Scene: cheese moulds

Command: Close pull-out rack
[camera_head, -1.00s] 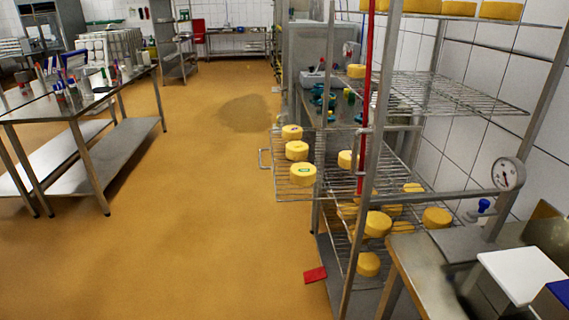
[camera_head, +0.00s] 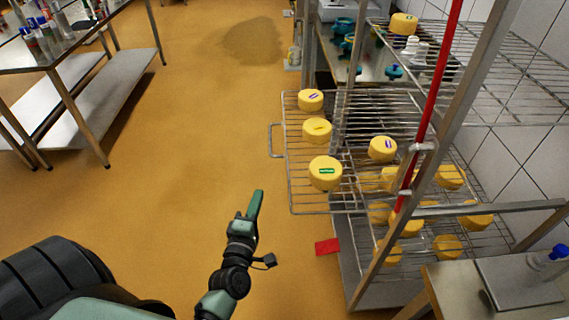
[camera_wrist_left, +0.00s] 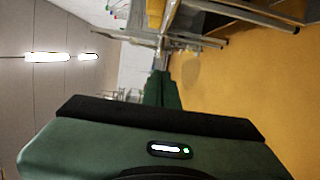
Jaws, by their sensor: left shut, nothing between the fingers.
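The pull-out rack (camera_head: 300,197) is a wire shelf that sticks out to the left from a metal shelving frame in the head view. It has a wire handle (camera_head: 271,140) on its left edge. Several yellow cheeses, such as the front one (camera_head: 325,173), rest on it. My left gripper (camera_head: 256,205) is shut and empty, over open floor to the left of the rack's front corner and apart from it. In the left wrist view its green fingers (camera_wrist_left: 162,90) show together. My right gripper is in neither view.
The shelving frame's upright (camera_head: 436,120) and a red pole (camera_head: 428,110) stand right of the rack. More cheeses lie on lower shelves. A red piece (camera_head: 328,246) lies on the floor. A metal table (camera_head: 75,55) stands at the left. The floor between is clear.

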